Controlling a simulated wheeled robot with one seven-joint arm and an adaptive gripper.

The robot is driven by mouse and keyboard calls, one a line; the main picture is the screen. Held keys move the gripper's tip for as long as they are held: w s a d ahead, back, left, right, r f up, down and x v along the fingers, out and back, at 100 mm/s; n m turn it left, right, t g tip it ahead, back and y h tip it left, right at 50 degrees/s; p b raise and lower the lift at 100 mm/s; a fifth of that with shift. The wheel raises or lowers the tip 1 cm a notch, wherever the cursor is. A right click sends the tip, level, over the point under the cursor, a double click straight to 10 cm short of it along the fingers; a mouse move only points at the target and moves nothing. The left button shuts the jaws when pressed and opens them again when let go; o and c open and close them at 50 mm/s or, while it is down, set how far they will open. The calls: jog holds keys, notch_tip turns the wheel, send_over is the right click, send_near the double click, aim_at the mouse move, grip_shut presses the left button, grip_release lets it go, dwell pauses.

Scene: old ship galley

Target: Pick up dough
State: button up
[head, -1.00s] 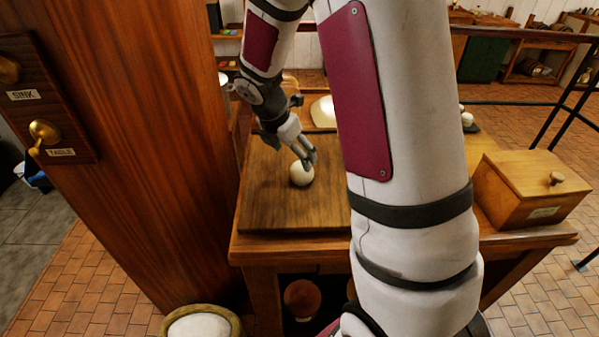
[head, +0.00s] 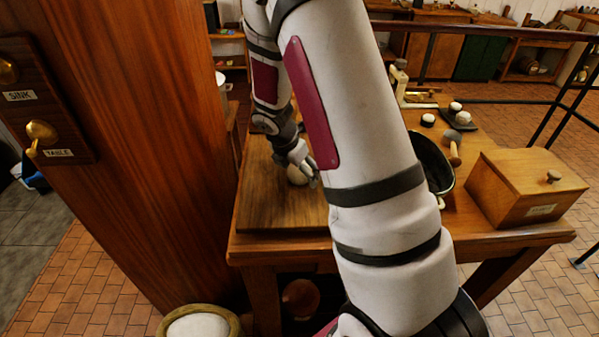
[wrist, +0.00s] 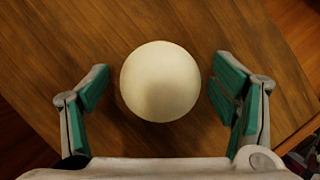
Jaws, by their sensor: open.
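The dough is a pale, round ball (wrist: 160,82) on a dark wooden board (wrist: 210,28). In the head view the dough (head: 296,175) is partly hidden behind my fingers, on the board (head: 275,212) at the table's left end. My gripper (head: 305,172) reaches down over it. In the wrist view my gripper (wrist: 164,90) is open, with one green-padded finger on each side of the ball. Gaps show between the ball and both fingers.
A wooden box with a knob (head: 525,188) stands at the table's right. A black pan (head: 434,165), a mallet (head: 453,146) and small jars lie behind my arm. A wooden pillar (head: 140,130) rises close left of the board.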

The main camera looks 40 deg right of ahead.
jog(key=shift+c, duration=0.6)
jog(key=c, duration=1.2)
jog(key=shift+c, duration=0.2)
jog(key=shift+r, duration=0.15)
